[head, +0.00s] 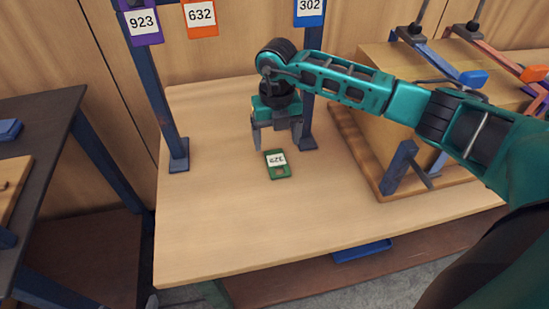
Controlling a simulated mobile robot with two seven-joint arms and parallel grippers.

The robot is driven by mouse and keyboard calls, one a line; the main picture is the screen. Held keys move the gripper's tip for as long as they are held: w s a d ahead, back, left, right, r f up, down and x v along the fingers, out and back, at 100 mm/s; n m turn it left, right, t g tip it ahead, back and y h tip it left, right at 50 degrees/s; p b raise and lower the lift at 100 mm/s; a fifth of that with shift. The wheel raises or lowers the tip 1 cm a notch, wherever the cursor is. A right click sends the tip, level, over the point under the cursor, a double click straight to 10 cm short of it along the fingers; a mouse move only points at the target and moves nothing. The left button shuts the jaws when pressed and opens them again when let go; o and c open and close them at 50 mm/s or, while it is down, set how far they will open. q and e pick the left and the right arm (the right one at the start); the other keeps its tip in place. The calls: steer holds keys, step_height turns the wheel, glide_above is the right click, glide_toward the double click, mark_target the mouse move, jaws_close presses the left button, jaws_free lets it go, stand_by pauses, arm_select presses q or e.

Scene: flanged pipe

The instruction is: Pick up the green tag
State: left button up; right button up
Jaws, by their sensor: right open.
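The green tag (278,171) lies flat on the wooden tabletop (230,215). It carries a white label with a number that appears upside down, and it has a small hole toward its near end. My right gripper (276,146) points down just behind the tag, its two fingers apart, with nothing seen between them. The fingertips look close above the tag's far edge; I cannot tell the exact height. My left gripper is not in view.
A blue frame (160,100) stands behind, with a purple tag (142,24), an orange tag (201,17) and a blue tag (310,11) hanging. A wooden block (385,120) with blue clamp parts is at right. A dark table (45,130) stands left. The table's front is clear.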

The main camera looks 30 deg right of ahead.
mark_target(276, 159)
step_height(276, 159, down, 6)
steer(key=shift+r, duration=0.15)
steer(key=shift+a, duration=0.1)
steer(key=c, duration=1.2)
steer(key=shift+r, duration=0.1)
